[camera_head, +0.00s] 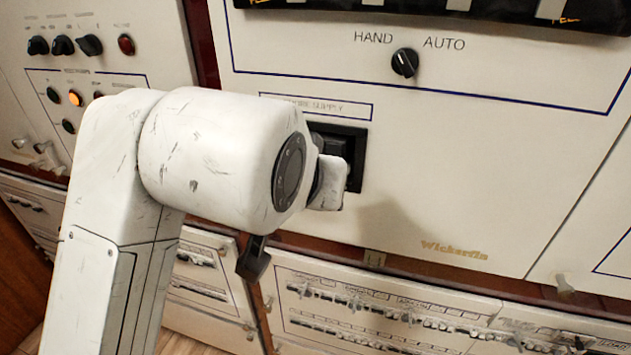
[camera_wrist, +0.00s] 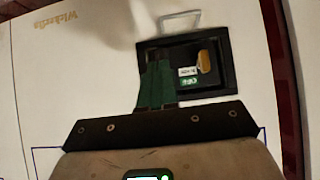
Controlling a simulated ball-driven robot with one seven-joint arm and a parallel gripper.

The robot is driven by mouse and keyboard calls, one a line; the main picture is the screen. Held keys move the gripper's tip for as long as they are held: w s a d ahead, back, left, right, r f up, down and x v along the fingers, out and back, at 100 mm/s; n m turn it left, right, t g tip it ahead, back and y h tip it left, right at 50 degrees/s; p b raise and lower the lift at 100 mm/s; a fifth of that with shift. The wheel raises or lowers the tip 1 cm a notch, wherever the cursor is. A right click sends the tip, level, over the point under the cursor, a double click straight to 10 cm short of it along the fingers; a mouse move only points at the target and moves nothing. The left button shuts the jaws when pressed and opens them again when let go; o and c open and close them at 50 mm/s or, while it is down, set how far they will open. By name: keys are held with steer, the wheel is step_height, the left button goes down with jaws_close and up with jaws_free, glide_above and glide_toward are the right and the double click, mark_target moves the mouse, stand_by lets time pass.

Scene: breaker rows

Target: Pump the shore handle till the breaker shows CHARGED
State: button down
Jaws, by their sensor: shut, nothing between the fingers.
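The shore supply breaker sits in a black square recess (camera_head: 354,146) under a partly covered "SHORE SUPPLY" label (camera_head: 330,107). My arm hides most of it in the head view. In the wrist view its black frame (camera_wrist: 232,70) shows almost whole and upside down. Inside are a small white label (camera_wrist: 188,72), a small green label (camera_wrist: 187,83) and a tan-orange piece (camera_wrist: 205,62). Their words are too small to read surely. My gripper (camera_wrist: 158,64) is shut and empty, its green fingers over one side of the recess. I cannot tell whether they touch the handle.
A HAND/AUTO knob (camera_head: 404,63) is on the panel above. A thin pale loop (camera_wrist: 180,20) shows beside the breaker frame in the wrist view. Knobs and lamps fill the left panel (camera_head: 95,60). Rows of small switches (camera_head: 370,305) run below. The panel right of the breaker is bare.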

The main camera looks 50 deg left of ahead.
steer(key=v, duration=0.9)
steer(key=shift+s+r, duration=0.2)
steer(key=shift+s, duration=0.05)
stand_by(0.6)
